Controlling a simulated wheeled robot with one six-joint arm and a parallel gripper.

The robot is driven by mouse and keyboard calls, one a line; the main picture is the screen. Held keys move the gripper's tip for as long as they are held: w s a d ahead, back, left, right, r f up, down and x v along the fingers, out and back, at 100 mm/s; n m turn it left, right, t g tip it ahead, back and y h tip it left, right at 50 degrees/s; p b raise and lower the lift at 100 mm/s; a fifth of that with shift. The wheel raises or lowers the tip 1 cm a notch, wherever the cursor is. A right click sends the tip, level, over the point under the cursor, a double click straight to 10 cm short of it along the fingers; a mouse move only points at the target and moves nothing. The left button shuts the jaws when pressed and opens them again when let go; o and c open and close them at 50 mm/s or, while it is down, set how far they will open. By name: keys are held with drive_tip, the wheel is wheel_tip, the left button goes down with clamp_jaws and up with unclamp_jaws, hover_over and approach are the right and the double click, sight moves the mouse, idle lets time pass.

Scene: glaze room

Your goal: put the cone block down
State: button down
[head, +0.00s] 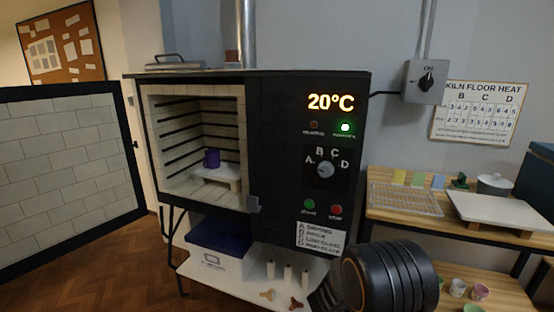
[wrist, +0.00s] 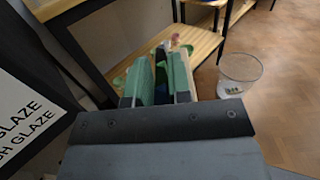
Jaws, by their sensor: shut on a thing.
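My gripper (wrist: 162,84) shows in the wrist view with its two green-faced fingers close together. It is shut on a small dark thing (wrist: 161,88) between the fingers, taken to be the cone block. Its shape is mostly hidden by the fingers. The gripper is in the air, with a wooden shelf beyond it. In the head view my dark arm covers the lower right middle, and the fingers and the held thing cannot be made out there.
Kiln posts (head: 288,275) stand on the white shelf below. At right, a wooden table (head: 400,208) holds a wire rack (head: 405,200) and white board (head: 500,212). A clear bin (wrist: 240,75) stands on the floor.

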drive_tip(key=a+f+n+t+y, duration=0.1)
drive_tip(key=a+f+n+t, duration=0.1)
drive_tip(key=a, duration=0.4)
drive_tip(key=a+f+n+t+y, duration=0.1)
drive_tip(key=a+f+t+y, duration=0.15)
drive_tip(key=a, duration=0.45)
wheel_tip(320, 180, up, 18)
drive_tip(key=w+n+t+y+p, duration=0.2)
drive_tip(key=n+t+y+p, duration=0.4)
drive_tip(key=p, duration=0.8)
drive_tip(key=shift+d+r+n+y+p, duration=0.35)
drive_tip(key=shift+n+y, duration=0.25)
drive_tip(key=shift+y, duration=0.35)
drive_tip(key=shift+a+f, duration=0.1)
